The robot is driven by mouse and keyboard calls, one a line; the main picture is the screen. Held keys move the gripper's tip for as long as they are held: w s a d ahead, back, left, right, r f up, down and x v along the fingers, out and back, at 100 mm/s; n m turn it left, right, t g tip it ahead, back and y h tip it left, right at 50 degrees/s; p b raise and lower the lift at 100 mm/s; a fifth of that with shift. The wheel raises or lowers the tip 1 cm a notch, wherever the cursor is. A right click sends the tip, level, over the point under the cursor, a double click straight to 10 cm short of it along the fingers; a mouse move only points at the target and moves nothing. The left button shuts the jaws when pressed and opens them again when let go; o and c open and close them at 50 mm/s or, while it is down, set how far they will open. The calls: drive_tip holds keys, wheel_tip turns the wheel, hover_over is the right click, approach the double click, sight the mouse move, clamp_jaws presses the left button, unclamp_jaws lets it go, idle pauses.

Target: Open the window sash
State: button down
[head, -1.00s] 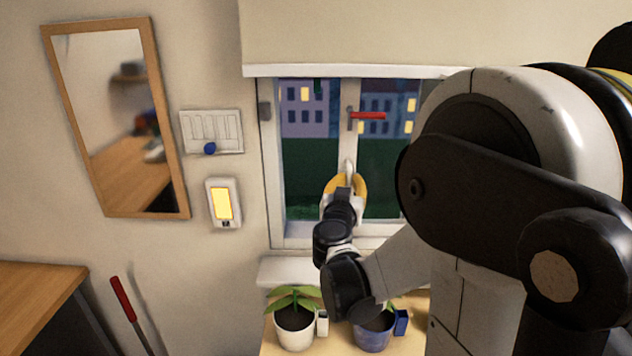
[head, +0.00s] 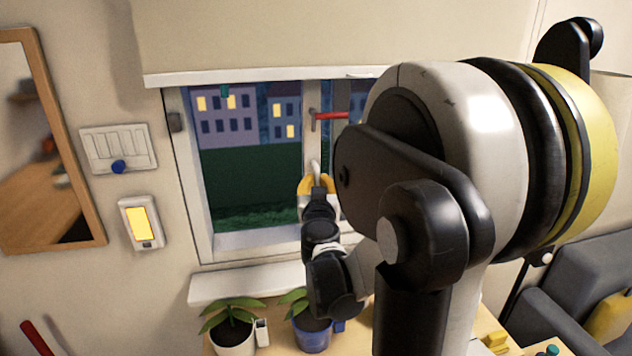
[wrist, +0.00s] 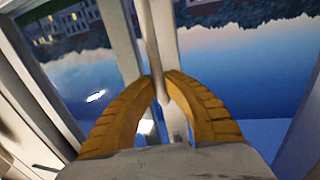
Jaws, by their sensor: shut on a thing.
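The window sash's upright edge bar (head: 313,142) shows in the middle of the window, with a red lever (head: 332,115) pointing level to the right near its top. Left of the bar is a wide dark opening or pane (head: 250,170); I cannot tell whether glass fills it. My gripper (head: 317,178), with yellow fingers, is low on the bar and shut on a pale upright pull handle (head: 315,166). The wrist view shows the handle (wrist: 158,60) pinched between both fingertips (wrist: 161,84). My arm hides the right part of the sash.
A white sill (head: 240,286) runs under the window. Below it stand a white pot (head: 233,338) and a blue pot (head: 312,338) with plants, close under my arm. A lit switch (head: 140,222) and a mirror (head: 40,150) are on the left wall.

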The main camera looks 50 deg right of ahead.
drive_tip(key=c, duration=1.4)
unclamp_jaws()
drive_tip(key=shift+c, duration=0.2)
drive_tip(key=v, duration=1.2)
drive_tip(key=shift+a, duration=0.1)
